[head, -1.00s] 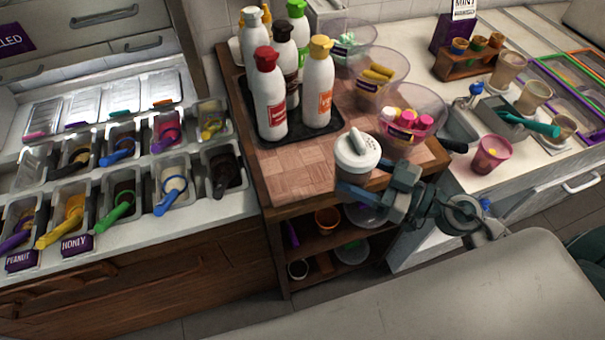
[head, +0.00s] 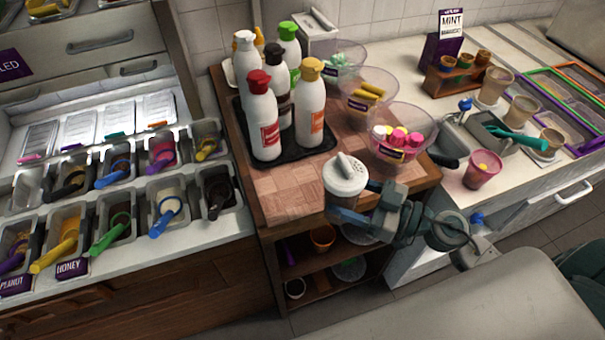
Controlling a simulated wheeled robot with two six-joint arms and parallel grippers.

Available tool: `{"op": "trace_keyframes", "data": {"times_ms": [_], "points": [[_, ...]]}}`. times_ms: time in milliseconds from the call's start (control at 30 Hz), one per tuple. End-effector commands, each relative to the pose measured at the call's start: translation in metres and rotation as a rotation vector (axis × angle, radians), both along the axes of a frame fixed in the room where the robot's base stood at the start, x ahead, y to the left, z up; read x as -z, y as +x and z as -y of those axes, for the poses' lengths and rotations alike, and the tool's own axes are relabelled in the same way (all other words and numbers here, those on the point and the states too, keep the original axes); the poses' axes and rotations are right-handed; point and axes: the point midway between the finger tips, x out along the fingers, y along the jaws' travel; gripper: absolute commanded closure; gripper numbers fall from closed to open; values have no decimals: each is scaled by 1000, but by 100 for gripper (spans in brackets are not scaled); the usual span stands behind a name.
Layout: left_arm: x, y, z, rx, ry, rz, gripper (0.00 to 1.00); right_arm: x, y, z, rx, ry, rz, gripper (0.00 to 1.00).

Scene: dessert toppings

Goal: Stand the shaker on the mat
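The shaker (head: 345,177) has a white lid with a raised white bar and a clear, greyish body. My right gripper (head: 352,203) is closed around its body and holds it roughly upright, slightly tilted, at the front edge of the wooden cart top. Its base is partly hidden by the gripper, and I cannot tell its exact height above the cart. A black mat (head: 291,157) with a raised-looking rim lies at the cart's back left, under several capped squeeze bottles (head: 263,125). My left gripper is out of view.
Clear bowls (head: 402,140) of toppings line the cart's right side. The checkered cart top (head: 284,190) is bare in front of the mat. Topping bins (head: 114,219) stand on the left counter; a pink cup (head: 482,172) and a grey caddy stand on the right counter.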

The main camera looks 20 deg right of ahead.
Motion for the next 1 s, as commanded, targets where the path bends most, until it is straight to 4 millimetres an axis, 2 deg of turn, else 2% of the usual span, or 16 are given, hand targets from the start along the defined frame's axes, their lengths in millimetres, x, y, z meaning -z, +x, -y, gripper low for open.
{"op": "trace_keyframes", "data": {"times_ms": [100, 633, 833, 1000], "points": [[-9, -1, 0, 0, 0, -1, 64, -3, 15, -8, 4, 6, 3, 69], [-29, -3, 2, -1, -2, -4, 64, 7, 97, -54, 2, 5, -1, 69], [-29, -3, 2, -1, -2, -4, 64, 15, 108, -60, 0, 1, -4, 69], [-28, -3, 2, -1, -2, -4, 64, 39, 107, -60, 0, 2, -6, 69]]}}
